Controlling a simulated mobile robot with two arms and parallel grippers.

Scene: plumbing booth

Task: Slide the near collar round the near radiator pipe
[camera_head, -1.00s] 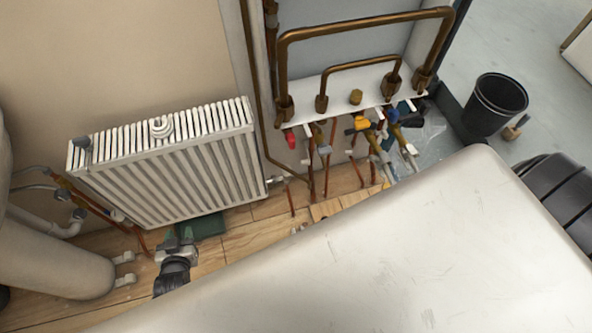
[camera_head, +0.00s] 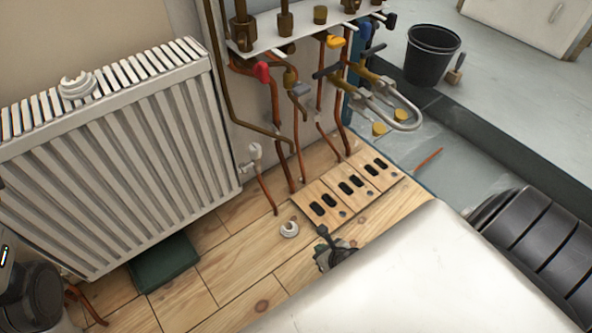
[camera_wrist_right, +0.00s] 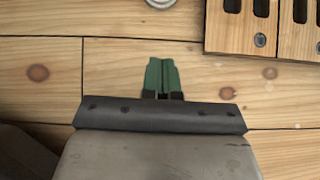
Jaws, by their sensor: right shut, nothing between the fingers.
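A white open ring collar (camera_head: 289,229) lies on the wood floor, apart from the short copper radiator pipe (camera_head: 266,193). That pipe rises from the floor to a white valve (camera_head: 254,154) at the radiator's right end, and no collar shows round it. A second white collar (camera_head: 77,86) lies on top of the radiator (camera_head: 120,165). My right gripper (camera_head: 324,236) is low over the floor, just right of the floor collar. In the right wrist view its green fingertips (camera_wrist_right: 162,76) are shut and empty, and the collar (camera_wrist_right: 160,3) is cut by the top edge.
A wooden slotted board (camera_head: 350,187) lies behind and right of my right gripper. Copper pipes with red and yellow valve handles stand behind it. A dark green pad (camera_head: 163,263) lies under the radiator. A second copper pipe (camera_head: 87,303) shows at lower left. A black bucket (camera_head: 432,54) stands back right.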

